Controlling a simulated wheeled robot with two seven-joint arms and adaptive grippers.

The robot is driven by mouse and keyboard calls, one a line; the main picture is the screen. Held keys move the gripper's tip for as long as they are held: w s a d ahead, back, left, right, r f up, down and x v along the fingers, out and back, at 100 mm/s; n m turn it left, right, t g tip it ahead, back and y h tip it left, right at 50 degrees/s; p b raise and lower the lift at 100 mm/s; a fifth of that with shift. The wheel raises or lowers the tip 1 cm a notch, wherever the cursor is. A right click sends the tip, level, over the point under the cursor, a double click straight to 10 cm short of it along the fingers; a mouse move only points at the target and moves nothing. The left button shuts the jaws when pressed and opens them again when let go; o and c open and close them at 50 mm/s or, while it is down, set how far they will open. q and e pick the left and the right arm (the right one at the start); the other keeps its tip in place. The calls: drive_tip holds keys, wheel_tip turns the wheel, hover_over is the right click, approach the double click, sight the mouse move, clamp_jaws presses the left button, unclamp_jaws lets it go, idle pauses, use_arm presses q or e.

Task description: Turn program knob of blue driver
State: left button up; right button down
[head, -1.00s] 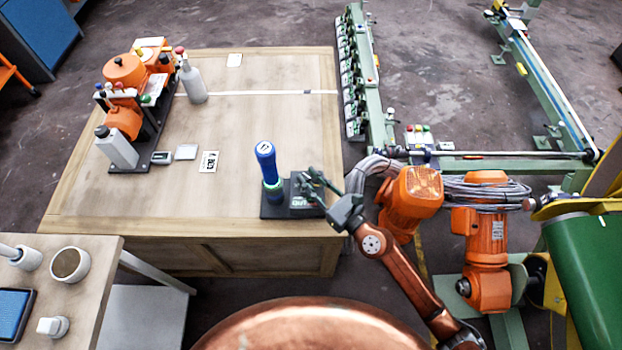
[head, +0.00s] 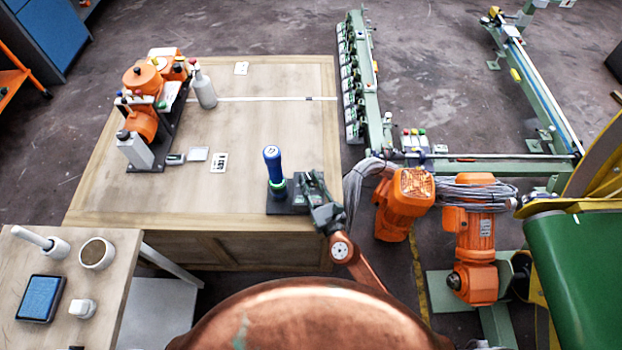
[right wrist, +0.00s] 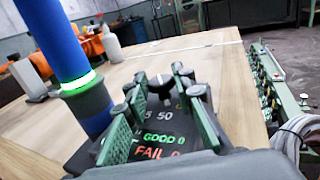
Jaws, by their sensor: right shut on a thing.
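The blue driver (head: 272,165) stands upright on a dark base (head: 284,207) at the near right corner of the wooden table. A green band glows below its blue body, and it shows at the left of the right wrist view (right wrist: 62,45). My right gripper (head: 311,186) is over the right part of that base. In the right wrist view its green-padded fingers (right wrist: 160,88) are on both sides of the dark program knob (right wrist: 159,81), shut on it. A display reading GOOD and FAIL (right wrist: 158,146) lies nearer the camera, partly hidden. My left gripper is not in view.
An orange machine (head: 145,100) and a grey bottle (head: 203,90) stand at the table's far left. Orange motors (head: 405,200) and grey cables stand right of the table. A side table (head: 30,250) is at lower left. The table's middle is mostly clear.

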drive_tip(key=shift+a+m+t+h+p, duration=0.15)
drive_tip(key=shift+m+t+h+p, duration=0.35)
drive_tip(key=shift+m+h+p, duration=0.65)
drive_tip(key=shift+n+h+b, duration=0.25)
drive_tip(key=shift+b, duration=0.05)
drive_tip(key=c, duration=1.7)
unclamp_jaws()
drive_tip(key=shift+s, duration=0.1)
drive_tip(key=v, duration=1.2)
